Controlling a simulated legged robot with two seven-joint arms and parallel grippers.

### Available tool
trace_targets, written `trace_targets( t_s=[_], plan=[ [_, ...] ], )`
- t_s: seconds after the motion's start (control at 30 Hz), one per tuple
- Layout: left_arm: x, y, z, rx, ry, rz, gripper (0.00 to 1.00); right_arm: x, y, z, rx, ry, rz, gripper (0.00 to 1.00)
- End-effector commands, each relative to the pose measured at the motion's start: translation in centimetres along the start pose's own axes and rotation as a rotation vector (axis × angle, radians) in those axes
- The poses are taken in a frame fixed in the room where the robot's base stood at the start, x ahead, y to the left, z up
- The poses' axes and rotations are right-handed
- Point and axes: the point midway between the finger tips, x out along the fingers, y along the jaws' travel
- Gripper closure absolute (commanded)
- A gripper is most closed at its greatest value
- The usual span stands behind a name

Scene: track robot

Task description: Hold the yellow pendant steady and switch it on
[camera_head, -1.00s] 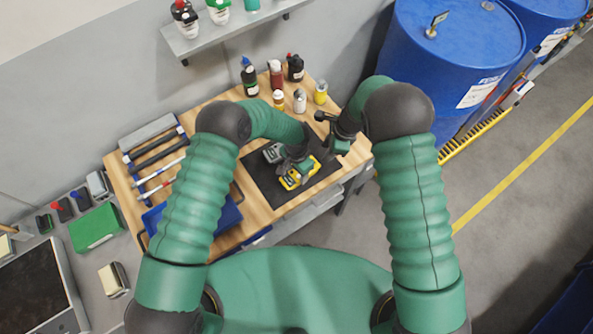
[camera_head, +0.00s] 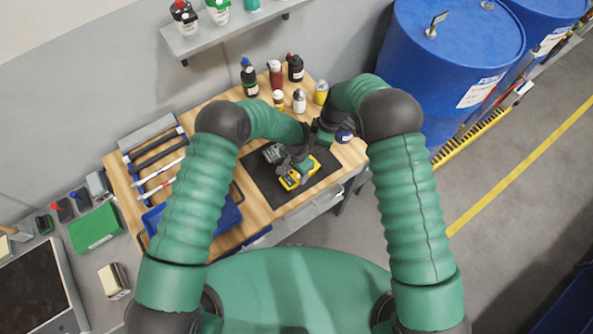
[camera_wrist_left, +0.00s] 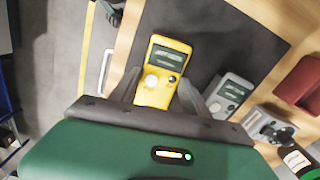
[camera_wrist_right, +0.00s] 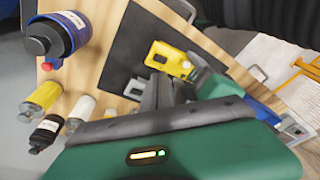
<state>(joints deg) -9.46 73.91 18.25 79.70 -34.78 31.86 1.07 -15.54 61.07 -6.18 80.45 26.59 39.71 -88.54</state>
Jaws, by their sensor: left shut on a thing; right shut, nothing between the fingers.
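The yellow pendant (camera_head: 291,181) lies on a black mat (camera_head: 262,184) on the wooden bench. In the left wrist view the pendant (camera_wrist_left: 167,65) shows a dark grey screen with pale marks and a pale round knob. My left gripper (camera_wrist_left: 160,90) is shut on its sides; in the head view this gripper (camera_head: 297,170) covers part of it. My right gripper (camera_head: 309,142) is shut and empty, just behind the left gripper. In the right wrist view its fingertips (camera_wrist_right: 157,80) are together near the pendant (camera_wrist_right: 168,58), apparently apart from it.
A grey pendant (camera_wrist_left: 229,96) lies beside the yellow one on the mat. A dark blue bottle (camera_wrist_right: 61,33) stands near my right gripper. Several bottles, including a red one (camera_head: 276,75), line the back of the bench. A blue tray (camera_head: 226,218) is at the left.

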Motion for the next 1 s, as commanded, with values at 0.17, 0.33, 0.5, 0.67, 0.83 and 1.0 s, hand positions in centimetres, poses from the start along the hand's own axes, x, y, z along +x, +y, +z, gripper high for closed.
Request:
trace_targets(
  t_s=[0.17,0.33,0.5,0.67,0.83,1.0],
  plan=[
    [0.0,-0.1,0.0,0.0,0.0,-0.001,1.0,0.0,0.0,-0.4,-0.246,0.0,-0.009,1.0],
    [0.0,0.0,0.0,0.0,0.0,-0.001,1.0,1.3,0.0,-0.2,-0.275,-0.001,-0.013,1.0],
    [0.0,0.0,0.0,0.0,0.0,0.0,1.0,3.8,0.1,0.4,-0.274,-0.002,-0.012,1.0],
    [0.0,0.0,0.0,0.0,0.0,0.0,1.0,5.7,0.3,0.7,-0.273,0.0,-0.01,1.0],
    [0.0,0.0,0.0,0.0,0.0,-0.001,1.0,6.4,0.3,0.8,-0.272,0.0,-0.009,1.0],
    [0.0,0.0,0.0,0.0,0.001,0.0,1.0,6.4,0.3,0.8,-0.272,0.0,-0.009,1.0]
  ],
)
